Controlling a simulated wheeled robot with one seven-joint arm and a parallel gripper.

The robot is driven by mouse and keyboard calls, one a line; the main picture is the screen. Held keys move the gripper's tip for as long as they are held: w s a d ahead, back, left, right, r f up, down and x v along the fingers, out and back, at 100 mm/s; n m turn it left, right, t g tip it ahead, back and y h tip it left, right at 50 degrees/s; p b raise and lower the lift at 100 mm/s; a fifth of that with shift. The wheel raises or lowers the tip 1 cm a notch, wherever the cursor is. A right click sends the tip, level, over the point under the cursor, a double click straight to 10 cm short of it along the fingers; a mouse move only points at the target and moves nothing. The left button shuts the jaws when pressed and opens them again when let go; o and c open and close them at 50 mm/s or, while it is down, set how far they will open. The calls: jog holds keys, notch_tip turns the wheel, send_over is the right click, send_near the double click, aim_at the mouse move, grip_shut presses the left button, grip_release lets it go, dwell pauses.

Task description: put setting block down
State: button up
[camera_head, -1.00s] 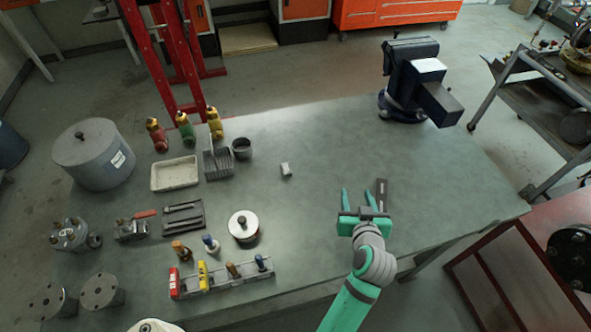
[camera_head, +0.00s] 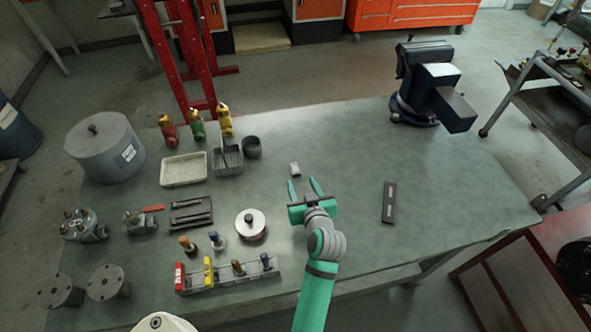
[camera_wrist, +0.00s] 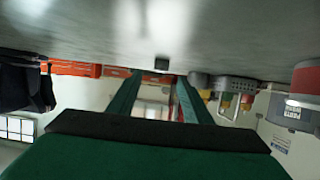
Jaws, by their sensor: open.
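A small light grey block (camera_head: 295,169), which I take to be the setting block, rests on the bench top. In the wrist view it is a small dark block (camera_wrist: 161,63) just past the fingertips, near the middle between them. My gripper (camera_head: 303,183) is open and empty. Its two green fingers point toward the block from the near side, with the block close to the left fingertip in the head view. The fingers also show in the wrist view (camera_wrist: 160,78). I cannot tell the exact gap to the block.
A dark slotted bar (camera_head: 389,203) lies to the right. Left of the gripper are a round lidded tin (camera_head: 251,225), a dark cup (camera_head: 251,148), a mesh holder (camera_head: 227,160) and a white tray (camera_head: 184,170). A vise (camera_head: 433,85) stands back right.

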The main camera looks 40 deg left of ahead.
aim_at(296, 174)
jog(key=shift+x, duration=2.95)
jog(key=c, duration=1)
jog(key=shift+s, duration=0.1)
grip_shut()
